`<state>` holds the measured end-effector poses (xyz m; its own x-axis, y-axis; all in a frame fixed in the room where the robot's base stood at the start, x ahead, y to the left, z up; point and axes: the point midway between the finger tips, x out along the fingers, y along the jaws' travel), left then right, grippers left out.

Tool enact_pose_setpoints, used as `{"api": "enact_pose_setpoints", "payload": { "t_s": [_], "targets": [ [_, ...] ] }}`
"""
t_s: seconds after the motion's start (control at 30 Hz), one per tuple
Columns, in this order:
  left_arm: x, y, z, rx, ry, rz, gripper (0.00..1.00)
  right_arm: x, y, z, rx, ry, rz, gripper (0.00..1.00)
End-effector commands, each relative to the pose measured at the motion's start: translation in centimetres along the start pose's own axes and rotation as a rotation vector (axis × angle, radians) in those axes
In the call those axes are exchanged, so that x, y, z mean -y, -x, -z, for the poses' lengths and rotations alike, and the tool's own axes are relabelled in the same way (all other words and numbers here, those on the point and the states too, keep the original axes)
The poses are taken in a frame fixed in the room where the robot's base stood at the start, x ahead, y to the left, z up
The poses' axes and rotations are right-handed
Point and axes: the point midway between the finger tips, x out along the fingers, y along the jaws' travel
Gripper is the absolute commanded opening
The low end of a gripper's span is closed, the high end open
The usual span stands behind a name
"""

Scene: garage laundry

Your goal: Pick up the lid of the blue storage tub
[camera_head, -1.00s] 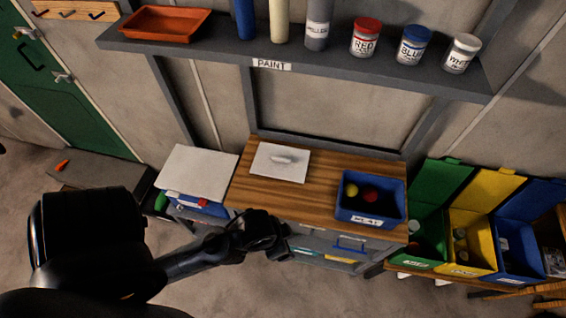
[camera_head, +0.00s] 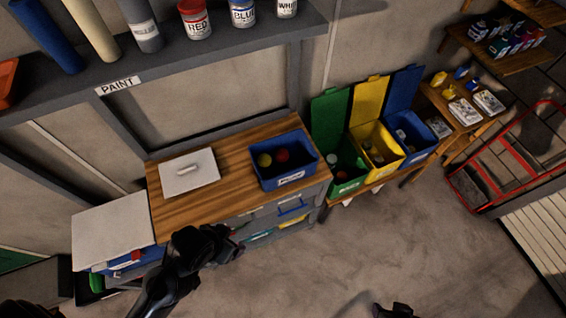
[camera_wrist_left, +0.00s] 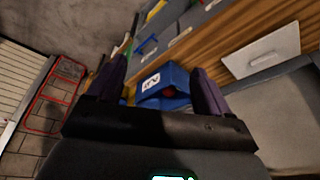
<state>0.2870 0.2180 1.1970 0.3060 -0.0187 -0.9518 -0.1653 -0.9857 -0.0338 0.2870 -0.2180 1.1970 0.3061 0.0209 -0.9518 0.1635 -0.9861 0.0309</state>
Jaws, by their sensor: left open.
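The blue storage tub (camera_head: 262,178) with a white label stands open on the wooden bench top, with a yellow and a red round thing inside. A flat white lid with a raised handle (camera_head: 203,182) lies on the bench to the tub's left. My left gripper (camera_head: 236,243) is open and empty in front of the bench, below the lid and tub in the head view. In the left wrist view, the tub (camera_wrist_left: 180,80) shows between my open fingers (camera_wrist_left: 162,78), and the lid (camera_wrist_left: 264,52) lies to the right. A dark part, likely my right gripper (camera_head: 394,310), shows at the bottom edge; its jaws are unclear.
Green, yellow and blue bins (camera_head: 375,142) with raised lids stand right of the bench (camera_head: 225,205). A white-topped unit (camera_head: 112,228) adjoins its left. A shelf with paint cans (camera_head: 195,20) runs above.

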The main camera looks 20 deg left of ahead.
Motion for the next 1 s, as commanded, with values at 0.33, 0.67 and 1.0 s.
{"api": "enact_pose_setpoints", "payload": {
  "t_s": [0.33,0.67,1.0],
  "targets": [
    [0.0,0.0,0.0,0.0,0.0,0.0,0.72,0.0,0.0,0.0,0.0,-0.001,0.001,0.43],
    [0.0,0.0,0.0,0.0,0.0,0.0,0.47,-0.1,0.0,-0.1,0.001,0.004,-0.003,0.43],
    [-0.5,-0.1,2.3,-0.122,0.049,-0.009,0.47,-0.2,0.0,-0.1,0.002,0.008,-0.006,0.43]
  ]
}}
